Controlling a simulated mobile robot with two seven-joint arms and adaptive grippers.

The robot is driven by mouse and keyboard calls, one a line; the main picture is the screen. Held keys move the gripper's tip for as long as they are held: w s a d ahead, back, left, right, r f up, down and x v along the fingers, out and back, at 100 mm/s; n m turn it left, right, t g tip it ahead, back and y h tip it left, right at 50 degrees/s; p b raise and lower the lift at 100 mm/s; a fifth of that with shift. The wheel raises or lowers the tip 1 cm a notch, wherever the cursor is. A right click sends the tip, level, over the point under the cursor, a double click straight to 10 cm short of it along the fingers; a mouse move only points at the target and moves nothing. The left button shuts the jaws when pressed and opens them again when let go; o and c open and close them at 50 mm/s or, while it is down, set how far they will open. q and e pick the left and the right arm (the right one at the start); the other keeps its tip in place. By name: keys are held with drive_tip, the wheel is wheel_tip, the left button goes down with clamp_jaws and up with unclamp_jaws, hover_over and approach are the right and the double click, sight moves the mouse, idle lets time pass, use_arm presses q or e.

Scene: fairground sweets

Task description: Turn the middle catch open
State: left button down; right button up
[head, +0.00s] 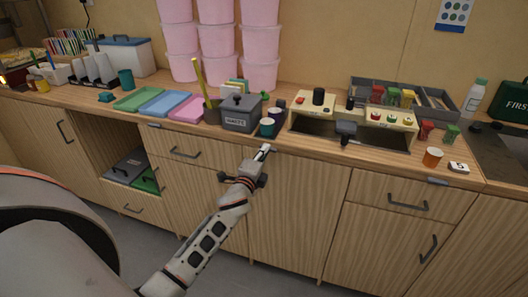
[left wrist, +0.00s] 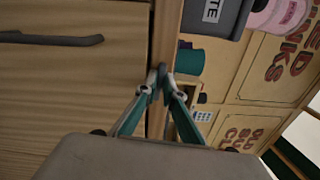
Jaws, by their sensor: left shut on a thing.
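My left gripper (head: 264,151) reaches up to the front edge of the counter. It is shut at the middle catch, which is mostly hidden by the fingers in the head view. In the left wrist view the fingertips (left wrist: 163,80) close on a small dark grey piece, the middle catch (left wrist: 162,69), at the seam between the wooden front and the countertop. How far the catch is turned cannot be told. Similar grey catches sit on the counter edge at the left (head: 153,125) and at the right (head: 437,181). My right gripper is not in view.
Behind the gripper on the counter stand a grey lidded box (head: 240,113) and a teal cup (head: 267,127). A drawer handle (head: 185,154) sticks out to the left. The floor in front is clear.

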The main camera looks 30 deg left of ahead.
use_arm(q)
drive_tip(key=shift+n, duration=0.6)
drive_tip(key=c, duration=2.2)
unclamp_jaws()
drive_tip(key=shift+o, duration=0.2)
drive_tip(key=v, duration=1.2)
